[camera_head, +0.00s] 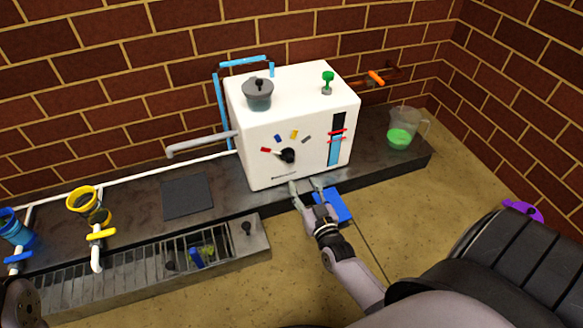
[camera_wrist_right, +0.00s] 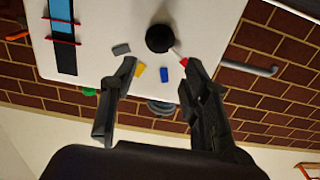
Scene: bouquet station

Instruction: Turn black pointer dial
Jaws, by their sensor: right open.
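The black pointer dial (camera_head: 288,155) sits on the front of a white box machine (camera_head: 262,168). It is round and also shows in the right wrist view (camera_wrist_right: 160,38), where its pale pointer tip is turned toward the red mark (camera_wrist_right: 184,62). Blue (camera_head: 278,138), yellow (camera_head: 294,134) and grey (camera_head: 306,139) marks are arced above the dial. My right gripper (camera_head: 305,186) is in front of the machine, below and right of the dial. Its fingers (camera_wrist_right: 160,68) are apart and empty, with the dial beyond the tips.
A blue block (camera_head: 332,206) lies near my right gripper. A gauge with red sliders (camera_head: 336,140) is right of the dial. A grey pot (camera_head: 258,93) and green-topped valve (camera_head: 328,82) are on top. A jug of green liquid (camera_head: 400,138) stands right. A grey pipe (camera_head: 200,143) juts out left.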

